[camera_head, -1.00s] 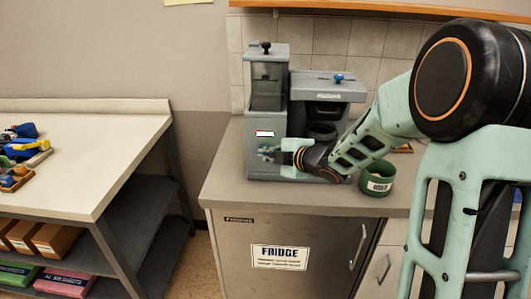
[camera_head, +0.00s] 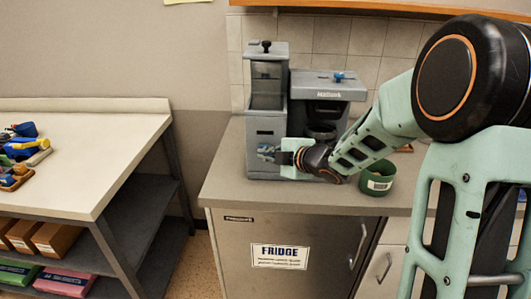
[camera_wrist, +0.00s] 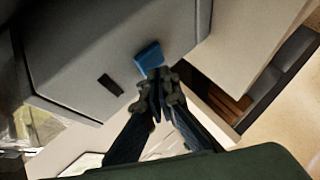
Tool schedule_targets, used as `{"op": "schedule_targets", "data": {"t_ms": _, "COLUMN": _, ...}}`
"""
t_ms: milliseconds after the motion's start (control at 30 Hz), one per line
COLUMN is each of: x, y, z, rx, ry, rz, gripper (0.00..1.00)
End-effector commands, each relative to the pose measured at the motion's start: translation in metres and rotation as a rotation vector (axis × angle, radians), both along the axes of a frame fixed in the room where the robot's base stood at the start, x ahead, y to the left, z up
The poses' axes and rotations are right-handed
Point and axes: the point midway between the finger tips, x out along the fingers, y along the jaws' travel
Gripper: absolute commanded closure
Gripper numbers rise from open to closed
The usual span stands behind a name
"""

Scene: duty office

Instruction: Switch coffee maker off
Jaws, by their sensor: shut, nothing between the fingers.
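The grey coffee maker (camera_head: 262,124) stands on the counter, with a tall column at left and a wider brewing part at right. A small dark display (camera_head: 265,133) is on the column's front; it looks unlit, and shows as a dark slot in the wrist view (camera_wrist: 111,84). A blue switch (camera_wrist: 149,57) sticks out of the grey front. My gripper (camera_wrist: 160,76) is shut and empty, its fingertips at the lower edge of the blue switch, seemingly touching it. In the head view my gripper (camera_head: 275,153) is at the column's front, partly hiding the switch area.
A green round container (camera_head: 377,184) stands on the counter (camera_head: 225,180) just right of my wrist. A fridge (camera_head: 275,228) is below the counter. At left is a table (camera_head: 85,150) with several coloured items. The counter's left front is clear.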

Motion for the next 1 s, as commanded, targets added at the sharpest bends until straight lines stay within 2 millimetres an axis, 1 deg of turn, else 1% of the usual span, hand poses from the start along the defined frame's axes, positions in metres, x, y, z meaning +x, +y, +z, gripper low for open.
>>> {"op": "schedule_targets", "data": {"t_ms": 400, "x": -0.007, "y": 0.0, "z": 0.0, "rx": -0.001, "ry": -0.001, "rz": 0.0, "gripper": 1.0}}
{"op": "schedule_targets", "data": {"t_ms": 900, "x": -0.055, "y": 0.002, "z": 0.0, "rx": 0.0, "ry": -0.001, "rz": 0.0, "gripper": 1.0}}
{"op": "schedule_targets", "data": {"t_ms": 1000, "x": -0.061, "y": 0.002, "z": 0.0, "rx": 0.0, "ry": -0.001, "rz": 0.0, "gripper": 1.0}}
